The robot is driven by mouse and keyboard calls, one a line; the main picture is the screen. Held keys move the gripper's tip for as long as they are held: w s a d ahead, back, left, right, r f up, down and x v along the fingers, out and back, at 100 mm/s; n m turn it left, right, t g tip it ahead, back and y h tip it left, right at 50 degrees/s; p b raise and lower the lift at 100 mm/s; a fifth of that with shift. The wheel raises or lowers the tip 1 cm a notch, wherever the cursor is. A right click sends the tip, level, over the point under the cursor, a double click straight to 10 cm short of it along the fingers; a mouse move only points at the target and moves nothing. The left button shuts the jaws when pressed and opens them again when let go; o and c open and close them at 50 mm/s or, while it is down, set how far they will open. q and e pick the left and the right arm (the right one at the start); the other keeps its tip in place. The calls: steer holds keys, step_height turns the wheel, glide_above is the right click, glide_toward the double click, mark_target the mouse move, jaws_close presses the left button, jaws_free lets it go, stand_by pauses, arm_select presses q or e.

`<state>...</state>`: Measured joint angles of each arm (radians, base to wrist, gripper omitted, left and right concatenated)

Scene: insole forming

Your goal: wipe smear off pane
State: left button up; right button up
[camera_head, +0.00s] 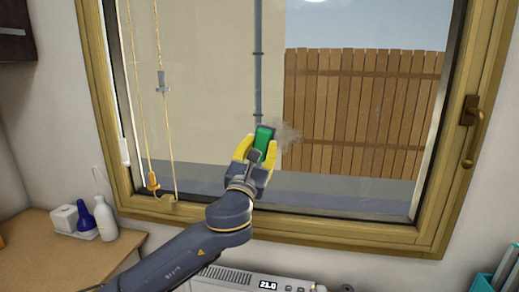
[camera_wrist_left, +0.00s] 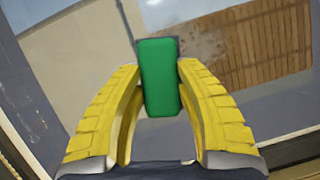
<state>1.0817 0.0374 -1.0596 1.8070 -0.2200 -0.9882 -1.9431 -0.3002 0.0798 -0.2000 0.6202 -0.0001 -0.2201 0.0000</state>
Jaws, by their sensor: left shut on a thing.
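My left gripper (camera_head: 256,152) has yellow fingers and is shut on a green block-shaped wiper (camera_head: 264,136), held up in front of the window pane (camera_head: 210,90). In the left wrist view the green wiper (camera_wrist_left: 160,80) stands upright between the yellow fingers (camera_wrist_left: 160,100), with a dark edge behind its top. A greyish smear (camera_head: 288,134) shows on the pane just right of the wiper. It also shows in the left wrist view as a brownish speckled patch (camera_wrist_left: 203,46), partly hidden by the wiper. I cannot tell whether the wiper touches the glass. My right gripper is not in view.
A wooden frame (camera_head: 465,130) with a handle (camera_head: 469,112) surrounds the pane. Cords (camera_head: 165,130) hang at its left. A wooden counter (camera_head: 50,255) at lower left holds a white bottle (camera_head: 105,220) and a blue bottle (camera_head: 86,215). A white heater (camera_head: 240,280) sits below.

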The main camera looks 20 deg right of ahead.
mark_target(259, 136)
arm_select(q)
steer(key=shift+w+d, duration=0.5)
steer(key=shift+w, duration=0.4)
stand_by(0.8)
steer(key=shift+s+d, duration=0.9)
steer(key=shift+d, duration=0.7)
steer(key=shift+s+d, duration=0.85)
steer(key=shift+d, duration=0.8)
steer(key=shift+s+d, duration=0.9)
steer(key=shift+d, duration=0.7)
steer(key=shift+w+r, duration=0.15)
steer(key=shift+r, duration=0.95)
steer(key=shift+w+a, duration=0.45)
steer(key=shift+a, duration=0.45)
steer(key=shift+w+a, duration=0.4)
steer(key=shift+a, duration=0.45)
steer(key=shift+a, duration=0.1)
